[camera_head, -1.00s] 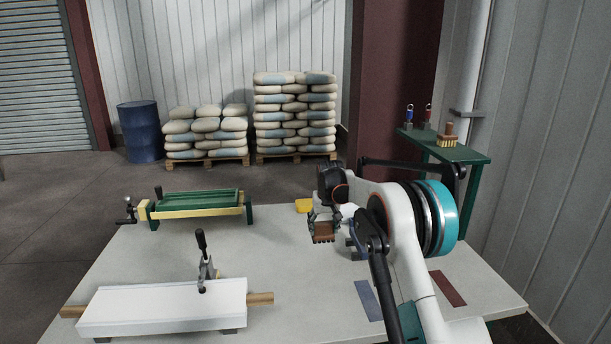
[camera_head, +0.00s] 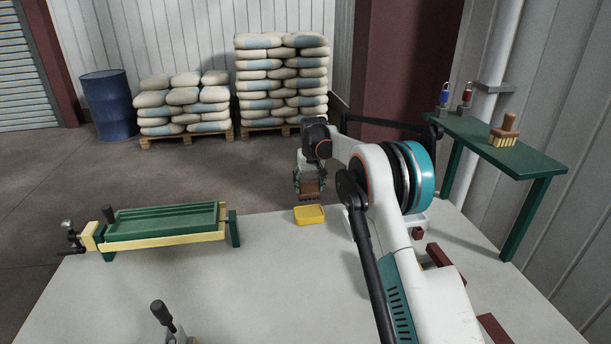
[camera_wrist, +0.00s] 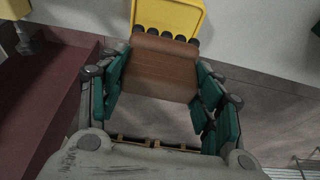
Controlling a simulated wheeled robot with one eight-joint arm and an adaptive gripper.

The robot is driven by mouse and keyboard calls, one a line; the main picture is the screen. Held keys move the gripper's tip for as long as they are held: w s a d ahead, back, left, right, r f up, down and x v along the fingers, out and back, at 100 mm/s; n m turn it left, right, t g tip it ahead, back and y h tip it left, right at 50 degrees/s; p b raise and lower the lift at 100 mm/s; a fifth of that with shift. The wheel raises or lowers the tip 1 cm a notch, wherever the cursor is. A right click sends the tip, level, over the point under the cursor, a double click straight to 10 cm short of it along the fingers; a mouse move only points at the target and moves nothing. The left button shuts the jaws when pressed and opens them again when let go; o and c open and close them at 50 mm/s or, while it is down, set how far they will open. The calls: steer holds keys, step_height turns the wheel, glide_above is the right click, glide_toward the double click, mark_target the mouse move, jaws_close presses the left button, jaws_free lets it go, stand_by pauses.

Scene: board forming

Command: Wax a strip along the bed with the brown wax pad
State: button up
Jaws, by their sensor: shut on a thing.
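My gripper (camera_head: 309,178) hangs over the far edge of the pale table and is shut on the brown wax pad (camera_head: 311,188). In the wrist view the pad (camera_wrist: 160,72) sits between the teal fingers, with a row of dark round knobs along its far edge. A yellow tray (camera_head: 310,215) lies on the table just below and nearer than the gripper in the head view; in the wrist view it (camera_wrist: 172,14) shows just beyond the pad. I cannot tell whether pad and tray touch. The green-topped bed (camera_head: 165,220) on a yellow frame stands at the left.
A black clamp handle (camera_head: 163,315) shows at the bottom edge. A green side table (camera_head: 520,160) at the right bears a bristled brush (camera_head: 505,133) and two small tools. Dark red pieces (camera_head: 438,256) lie beside my arm. The middle of the table (camera_head: 260,280) is clear.

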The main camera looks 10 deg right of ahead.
mark_target(309, 198)
steer(key=shift+w+f, duration=0.1)
steer(key=shift+f+b, duration=1.55)
steer(key=shift+f, duration=1.3)
steer(key=shift+f, duration=0.5)
steer(key=shift+r, duration=0.15)
steer(key=shift+r+p, duration=1.65)
steer(key=shift+r, duration=1.75)
steer(key=shift+f, duration=0.1)
